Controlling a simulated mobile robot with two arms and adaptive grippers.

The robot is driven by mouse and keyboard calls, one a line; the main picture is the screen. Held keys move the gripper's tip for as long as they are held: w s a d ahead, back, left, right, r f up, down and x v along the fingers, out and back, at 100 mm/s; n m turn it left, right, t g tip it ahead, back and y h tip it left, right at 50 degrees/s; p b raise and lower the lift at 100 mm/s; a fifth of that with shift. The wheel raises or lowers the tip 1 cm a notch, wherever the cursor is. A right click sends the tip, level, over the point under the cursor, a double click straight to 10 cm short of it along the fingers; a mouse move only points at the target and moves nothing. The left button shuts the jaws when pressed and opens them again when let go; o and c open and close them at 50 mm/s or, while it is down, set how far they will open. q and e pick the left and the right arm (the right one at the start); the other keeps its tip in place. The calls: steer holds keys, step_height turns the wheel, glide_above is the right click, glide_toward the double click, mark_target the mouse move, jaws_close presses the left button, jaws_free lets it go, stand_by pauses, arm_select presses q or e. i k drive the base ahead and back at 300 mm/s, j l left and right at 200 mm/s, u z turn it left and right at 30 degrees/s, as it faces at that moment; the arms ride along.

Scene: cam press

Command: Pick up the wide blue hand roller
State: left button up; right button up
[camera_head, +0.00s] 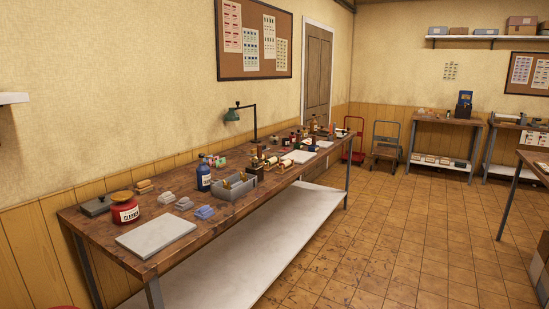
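I cannot make out for certain which thing is the wide blue hand roller. A small blue object (204,212) lies on the near part of the long wooden workbench (108,232), in front of the grey bin; it is too small to tell whether it is a roller. Rollers or cylinders with pale barrels (271,161) show farther along the bench, but their colours and widths are hard to read. Neither of my grippers is in view.
A red jar (124,208), a pale slab (156,235), a dark blue bottle (204,176) and a grey bin (236,193) crowd the near bench. A green lamp (232,115) stands behind. The tiled floor (390,240) to the right is open. More tables (446,122) stand far right.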

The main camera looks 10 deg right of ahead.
mark_target(314, 143)
steer(key=i+l+z, duration=0.6)
steer(key=i, duration=0.25)
steer(key=i+l+z, duration=0.25)
steer(key=i+z, duration=0.15)
steer(key=i, duration=0.65)
steer(key=i+j+z, duration=0.1)
steer(key=i+z, duration=0.25)
steer(key=i, duration=0.7)
steer(key=i+u, duration=0.15)
steer(key=i, duration=0.35)
steer(key=i+l+u, duration=0.15)
steer(key=i, duration=0.35)
steer(key=i+l+u, duration=0.15)
steer(key=i, duration=0.35)
